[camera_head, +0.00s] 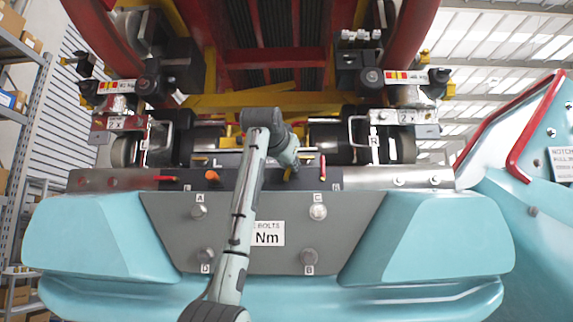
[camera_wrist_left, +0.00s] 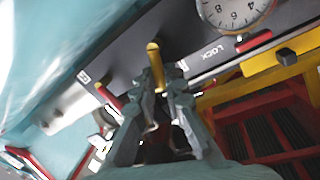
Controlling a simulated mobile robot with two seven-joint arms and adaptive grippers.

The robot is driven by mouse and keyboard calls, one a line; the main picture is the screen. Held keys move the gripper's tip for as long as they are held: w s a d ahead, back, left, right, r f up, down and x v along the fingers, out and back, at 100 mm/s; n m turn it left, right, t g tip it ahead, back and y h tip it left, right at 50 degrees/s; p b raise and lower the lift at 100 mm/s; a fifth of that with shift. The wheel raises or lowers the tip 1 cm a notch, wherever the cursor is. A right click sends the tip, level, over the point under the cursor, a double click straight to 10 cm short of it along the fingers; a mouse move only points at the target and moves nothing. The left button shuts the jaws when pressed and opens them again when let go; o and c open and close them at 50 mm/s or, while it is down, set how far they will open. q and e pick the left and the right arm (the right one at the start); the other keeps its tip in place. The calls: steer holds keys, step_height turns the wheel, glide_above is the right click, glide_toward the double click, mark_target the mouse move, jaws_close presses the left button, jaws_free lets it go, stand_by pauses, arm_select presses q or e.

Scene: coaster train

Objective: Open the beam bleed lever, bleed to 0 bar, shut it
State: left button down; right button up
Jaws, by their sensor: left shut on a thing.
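My left gripper (camera_wrist_left: 165,82) is shut on this lever. In the head view my left gripper (camera_head: 290,168) is at the beam, right of centre, and its wrist hides most of the lever. A round white pressure gauge (camera_wrist_left: 236,12) is cut off by the top edge of the left wrist view. Its needle is too unclear to read. My right gripper is not in view.
A red lever (camera_wrist_left: 253,41) sits below the gauge near the LOCK label (camera_wrist_left: 207,51). Another red lever (camera_head: 323,167) is right of my gripper. A grey panel with bolts (camera_head: 318,212) and teal bodywork (camera_head: 440,240) lie below the beam. Shelving (camera_head: 35,110) stands far left.

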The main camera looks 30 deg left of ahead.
mark_target(299, 181)
arm_select(q)
steer(key=m, duration=0.2)
steer(key=d+m+g, duration=0.1)
steer(key=m, duration=0.1)
steer(key=shift+w+f, duration=0.3)
steer(key=shift+w+d+f+m+g+y, duration=0.1)
steer(key=shift+d+f+m+g+y, duration=0.1)
steer(key=shift+m, duration=0.4)
steer(key=shift+w+d+f+m+g+y, duration=0.1)
steer(key=shift+f+m+y, duration=0.1)
steer(key=shift+m, duration=0.4)
steer(key=m, duration=0.1)
steer(key=f+m, duration=0.1)
steer(key=m, duration=0.1)
steer(key=m+y, duration=0.1)
steer(key=shift+w+d+f+m+g, duration=0.1)
steer(key=shift+d+f+m+g, duration=0.2)
steer(key=shift+m+g, duration=0.1)
steer(key=c, duration=1.6)
jaws_free()
steer(key=v, duration=1.2)
